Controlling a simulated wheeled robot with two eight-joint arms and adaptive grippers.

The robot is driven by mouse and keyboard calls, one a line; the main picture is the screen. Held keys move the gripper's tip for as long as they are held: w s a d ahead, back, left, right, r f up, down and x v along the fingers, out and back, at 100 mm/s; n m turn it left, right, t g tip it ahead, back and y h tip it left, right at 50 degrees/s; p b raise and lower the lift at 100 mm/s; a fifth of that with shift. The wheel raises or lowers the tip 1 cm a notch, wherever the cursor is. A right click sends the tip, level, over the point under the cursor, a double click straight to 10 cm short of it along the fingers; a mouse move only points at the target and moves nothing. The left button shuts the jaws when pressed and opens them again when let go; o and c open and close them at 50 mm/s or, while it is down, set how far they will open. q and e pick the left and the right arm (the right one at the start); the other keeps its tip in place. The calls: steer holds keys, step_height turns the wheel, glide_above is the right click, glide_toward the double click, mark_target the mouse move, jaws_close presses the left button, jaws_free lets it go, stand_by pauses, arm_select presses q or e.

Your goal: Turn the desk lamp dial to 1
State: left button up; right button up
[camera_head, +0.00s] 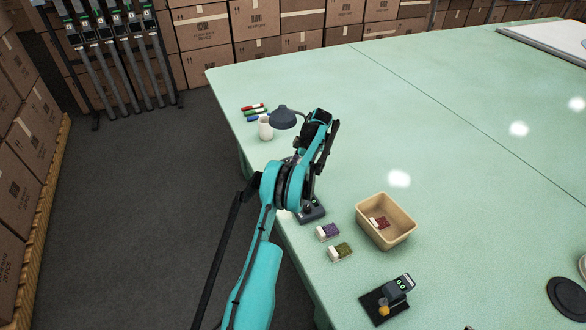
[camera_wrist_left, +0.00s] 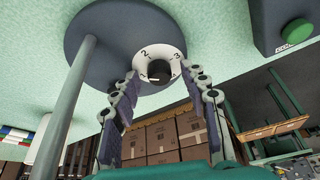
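The desk lamp has a dark shade (camera_head: 283,117) near the table's left edge in the head view. My arm and gripper hide most of its base there. In the left wrist view, the round dark lamp base (camera_wrist_left: 95,30) and its pole (camera_wrist_left: 67,100) show. The dial (camera_wrist_left: 158,70) is a white ring with a dark knob, and the figures 2 and 3 are readable. My left gripper (camera_wrist_left: 162,82) is open, its fingers on either side of the dial; I cannot tell whether they touch it. The gripper also shows in the head view (camera_head: 318,120). My right gripper is not in view.
A white cup (camera_head: 265,128) and several coloured markers (camera_head: 255,110) lie close to the lamp. A dark box with a green button (camera_wrist_left: 297,32) is near the base. A tan bin (camera_head: 385,221), small sample trays (camera_head: 340,251) and a small device (camera_head: 388,298) stand nearer. The table's middle is clear.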

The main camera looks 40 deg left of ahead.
arm_select(q)
steer(key=v, duration=1.2)
